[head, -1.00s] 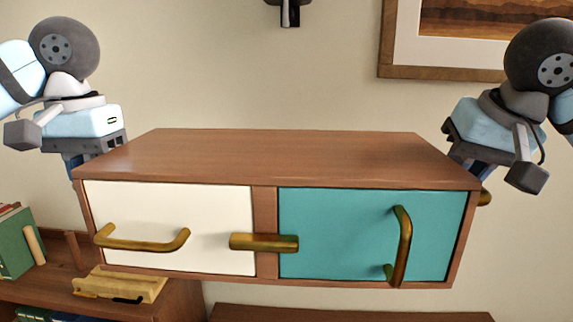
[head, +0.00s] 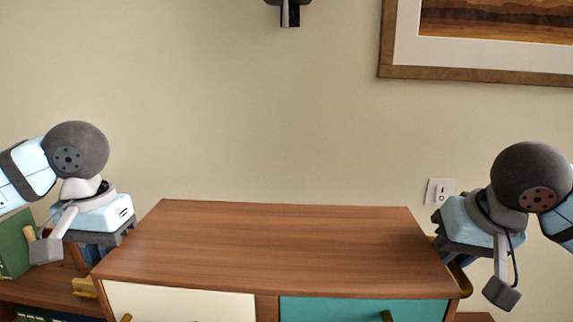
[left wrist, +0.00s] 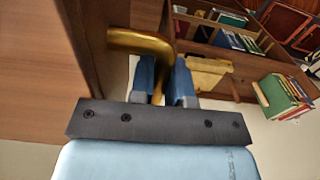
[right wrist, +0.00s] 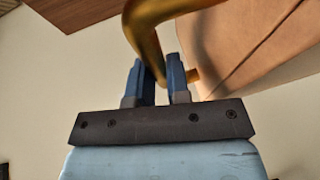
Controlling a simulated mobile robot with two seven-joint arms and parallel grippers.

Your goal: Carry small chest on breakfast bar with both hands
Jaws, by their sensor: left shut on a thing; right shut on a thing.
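The small chest (head: 270,245) is a wooden box with a white front panel (head: 180,301) and a teal front panel (head: 350,310). Its lower part is cut off by the bottom of the head view. My left gripper (left wrist: 163,80) is shut on a brass side handle (left wrist: 140,41) at the chest's left side. My right gripper (right wrist: 158,80) is shut on a brass side handle (right wrist: 150,35) at the right side. In the head view both grippers' fingers are mostly hidden. The chest looks roughly level between the two arms. I cannot make out the breakfast bar.
Wooden shelving with several books (left wrist: 285,95) stands at the left, with a yellow wooden object (left wrist: 207,73) on it. The wall above the chest is mostly bare.

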